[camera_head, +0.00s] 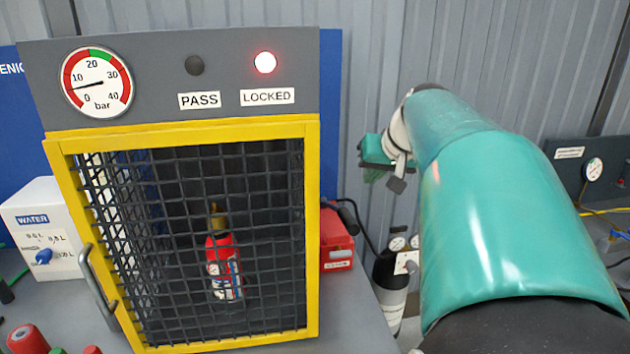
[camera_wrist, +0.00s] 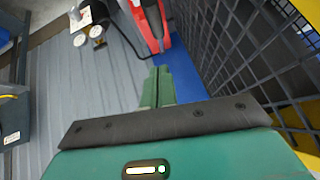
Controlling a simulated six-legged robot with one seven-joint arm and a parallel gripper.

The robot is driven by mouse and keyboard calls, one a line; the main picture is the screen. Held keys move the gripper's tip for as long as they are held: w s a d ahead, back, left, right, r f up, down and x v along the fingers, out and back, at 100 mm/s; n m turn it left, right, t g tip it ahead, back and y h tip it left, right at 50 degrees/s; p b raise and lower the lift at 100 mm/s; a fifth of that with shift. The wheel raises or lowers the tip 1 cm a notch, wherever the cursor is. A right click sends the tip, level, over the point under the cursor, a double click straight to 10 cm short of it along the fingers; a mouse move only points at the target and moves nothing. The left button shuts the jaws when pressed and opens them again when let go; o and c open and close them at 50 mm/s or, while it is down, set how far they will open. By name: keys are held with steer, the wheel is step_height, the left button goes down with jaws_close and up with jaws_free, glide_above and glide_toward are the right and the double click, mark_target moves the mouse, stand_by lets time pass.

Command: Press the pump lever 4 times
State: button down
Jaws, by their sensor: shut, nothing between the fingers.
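A red unit (camera_head: 337,238) stands just right of the yellow-framed cage. A thin dark bar or hose (camera_head: 350,206) shows above it, but I cannot tell whether this is the pump lever. The red unit also shows at the top of the wrist view (camera_wrist: 163,38), with a grey part along it. My gripper (camera_head: 376,172) is in the air above and right of the red unit, apart from it. In the wrist view its green fingers (camera_wrist: 158,72) are together and empty, pointing toward the red unit.
The mesh cage (camera_head: 183,131) is closed, with a red extinguisher (camera_head: 223,262) inside. The LOCKED lamp (camera_head: 265,62) glows red; the PASS lamp (camera_head: 195,65) is dark. A white WATER box (camera_head: 42,225) stands left. A dark cylinder (camera_head: 391,285) with gauges stands right of the red unit.

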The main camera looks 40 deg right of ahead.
glide_above(349, 215)
steer(key=s, duration=0.2)
step_height(349, 215, down, 7)
step_height(349, 215, down, 2)
steer(key=shift+s+a+f, duration=0.1)
steer(key=shift+a, duration=0.05)
steer(key=shift+s+a+f, duration=0.1)
steer(key=shift+s+f, duration=0.05)
steer(key=shift+f, duration=0.6)
